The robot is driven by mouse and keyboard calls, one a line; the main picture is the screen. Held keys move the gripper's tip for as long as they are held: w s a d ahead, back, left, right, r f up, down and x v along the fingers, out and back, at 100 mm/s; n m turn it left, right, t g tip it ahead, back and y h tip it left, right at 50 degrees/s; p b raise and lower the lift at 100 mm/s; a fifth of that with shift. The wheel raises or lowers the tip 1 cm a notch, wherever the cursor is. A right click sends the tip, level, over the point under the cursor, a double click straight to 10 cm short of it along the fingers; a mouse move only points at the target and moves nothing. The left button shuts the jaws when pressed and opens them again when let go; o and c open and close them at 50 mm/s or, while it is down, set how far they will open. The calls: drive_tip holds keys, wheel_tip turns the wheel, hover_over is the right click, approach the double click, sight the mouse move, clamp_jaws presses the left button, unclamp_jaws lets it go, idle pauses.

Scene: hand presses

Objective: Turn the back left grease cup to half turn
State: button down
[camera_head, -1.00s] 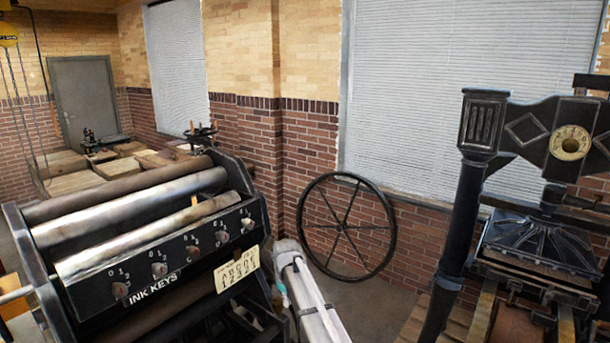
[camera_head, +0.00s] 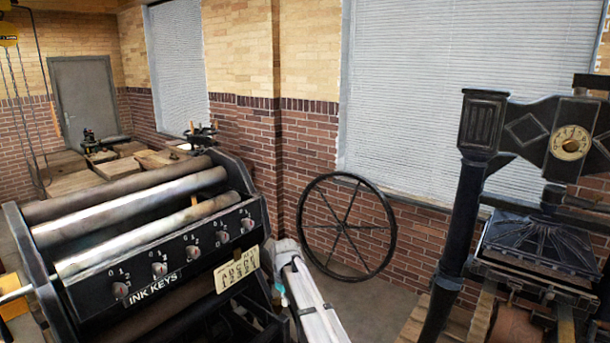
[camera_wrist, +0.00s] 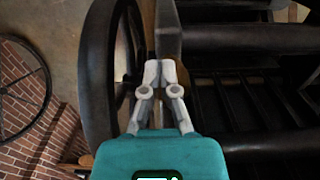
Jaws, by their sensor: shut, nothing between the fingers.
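I cannot make out the back left grease cup with certainty in either view. My gripper (camera_wrist: 160,70) is shut and empty in the wrist view. Its fingertips are close to the lower end of a grey-brown bar (camera_wrist: 168,30), and I cannot tell whether they touch. A dark spoked wheel (camera_wrist: 97,70) stands just left of the fingers. In the head view, my arm reaches up beside the right side of the roller press (camera_head: 150,270), and I cannot make out the fingers there.
Dark rollers and slats (camera_wrist: 255,95) fill the right of the wrist view. A large spoked wheel (camera_head: 347,226) leans by the brick wall. A hand press (camera_head: 540,240) with a round dial (camera_head: 571,143) stands at right. Floor shows between the presses.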

drive_tip(key=shift+s+a, duration=0.65)
drive_tip(key=shift+s, duration=0.05)
idle(0.8)
drive_tip(key=shift+s+d, duration=0.3)
idle(0.5)
wheel_tip(320, 180, up, 6)
drive_tip(key=p, duration=0.6)
drive_tip(key=shift+s, duration=0.1)
drive_tip(key=s+d+f+m+b, duration=0.2)
drive_tip(key=s+d+m, duration=0.3)
drive_tip(key=s+d, duration=0.6)
drive_tip(key=s+d+f+m+b, duration=0.2)
drive_tip(key=s+d+m, duration=0.3)
drive_tip(key=s+d, duration=0.7)
drive_tip(key=shift+d+f+b, duration=0.35)
drive_tip(key=shift+d, duration=0.1)
